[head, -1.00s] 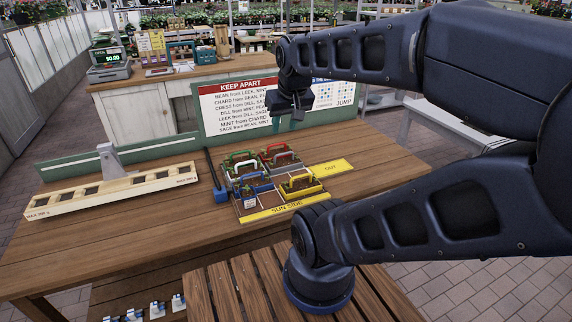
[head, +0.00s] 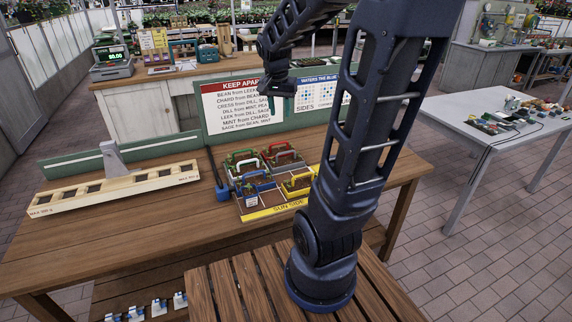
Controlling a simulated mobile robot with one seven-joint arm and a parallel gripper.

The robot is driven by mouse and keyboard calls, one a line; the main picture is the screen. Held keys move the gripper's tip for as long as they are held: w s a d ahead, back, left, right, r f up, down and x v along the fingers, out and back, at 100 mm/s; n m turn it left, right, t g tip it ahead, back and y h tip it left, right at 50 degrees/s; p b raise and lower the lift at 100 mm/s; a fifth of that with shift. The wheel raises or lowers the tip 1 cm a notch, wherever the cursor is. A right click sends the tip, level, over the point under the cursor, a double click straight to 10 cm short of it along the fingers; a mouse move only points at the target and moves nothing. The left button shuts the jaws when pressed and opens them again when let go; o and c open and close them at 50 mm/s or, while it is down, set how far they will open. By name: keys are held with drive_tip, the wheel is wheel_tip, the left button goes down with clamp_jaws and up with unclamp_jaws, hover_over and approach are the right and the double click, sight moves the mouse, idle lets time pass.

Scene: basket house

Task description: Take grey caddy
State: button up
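Several small caddies with coloured handles stand close together on a tray (head: 272,212) with a yellow "SUN SIDE" edge. My arm hides the tray's right end.
A "KEEP APART" board (head: 238,105) stands behind the tray. A long wooden balance rack (head: 115,188) and a dark blue rod-like tool (head: 222,192) lie left of it. The wooden table (head: 130,235) is bare in front. A white table (head: 500,165) stands at right.

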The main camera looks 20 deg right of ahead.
drive_tip(key=w+d+f+m+g+h, duration=0.1)
drive_tip(key=w+d+f+m+g, duration=0.15)
drive_tip(key=w+f+m, duration=0.6)
drive_tip(key=m+g+h, duration=0.2)
hover_over(286, 158)
drive_tip(key=s+a, duration=0.2)
drive_tip(key=shift+n+t, duration=0.25)
drive_tip(key=f, duration=1.7)
drive_tip(key=shift+w+a+f, duration=0.15)
drive_tip(key=shift+a+f, duration=0.05)
drive_tip(key=shift+f, duration=0.1)
drive_tip(key=shift+w+x, duration=0.25)
drive_tip(key=shift+x, duration=1)
drive_tip(key=shift+w+x, duration=0.2)
drive_tip(key=shift+x, duration=1)
drive_tip(key=shift+s+f, duration=0.1)
drive_tip(key=shift+f, duration=0.05)
clamp_jaws()
